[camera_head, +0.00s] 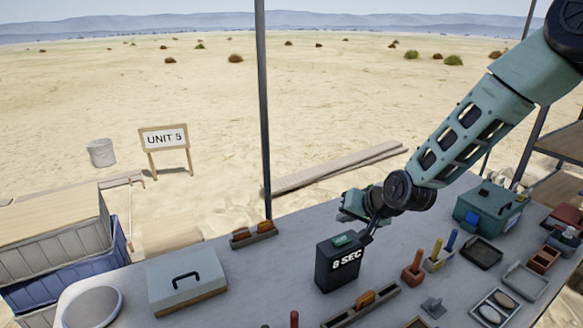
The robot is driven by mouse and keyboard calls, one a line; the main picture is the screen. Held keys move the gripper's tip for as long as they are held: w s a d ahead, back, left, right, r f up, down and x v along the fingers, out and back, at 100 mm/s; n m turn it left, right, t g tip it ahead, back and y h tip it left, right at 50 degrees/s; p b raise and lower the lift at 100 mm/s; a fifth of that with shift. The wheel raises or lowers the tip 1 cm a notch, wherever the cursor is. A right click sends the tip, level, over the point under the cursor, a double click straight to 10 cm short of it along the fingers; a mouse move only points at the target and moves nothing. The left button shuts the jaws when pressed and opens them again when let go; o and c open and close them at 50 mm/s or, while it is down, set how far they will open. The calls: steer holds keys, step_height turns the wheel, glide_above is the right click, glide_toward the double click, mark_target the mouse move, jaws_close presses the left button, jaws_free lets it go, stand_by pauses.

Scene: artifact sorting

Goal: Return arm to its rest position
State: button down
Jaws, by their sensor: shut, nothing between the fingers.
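My arm comes in from the top right and reaches down over the grey table (230,262).
A lidded grey box (187,280) and a round dish (92,308) stand at the left. A teal case (490,208), several trays and small tools crowd the right. A thin post (263,110) rises at the far edge. The air left of the arm is free.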

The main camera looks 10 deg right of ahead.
steer(key=s+a+r+n+g+h, duration=0.1)
steer(key=s+a+r+n+g, duration=0.2)
steer(key=s, duration=0.5)
steer(key=s+a+r+n+g, duration=0.1)
steer(key=s+a+r+n, duration=0.15)
steer(key=s+a, duration=0.45)
steer(key=s+d+r+n+g+h, duration=0.1)
steer(key=s+d+r+n, duration=0.1)
steer(key=s, duration=0.8)
steer(key=s+d+r+n+g+h, duration=0.1)
steer(key=s+d+r+n+g, duration=0.1)
steer(key=s, duration=0.8)
steer(key=shift+r+n+g+h, duration=0.3)
steer(key=shift+n+h, duration=0.1)
steer(key=shift+n, duration=0.15)
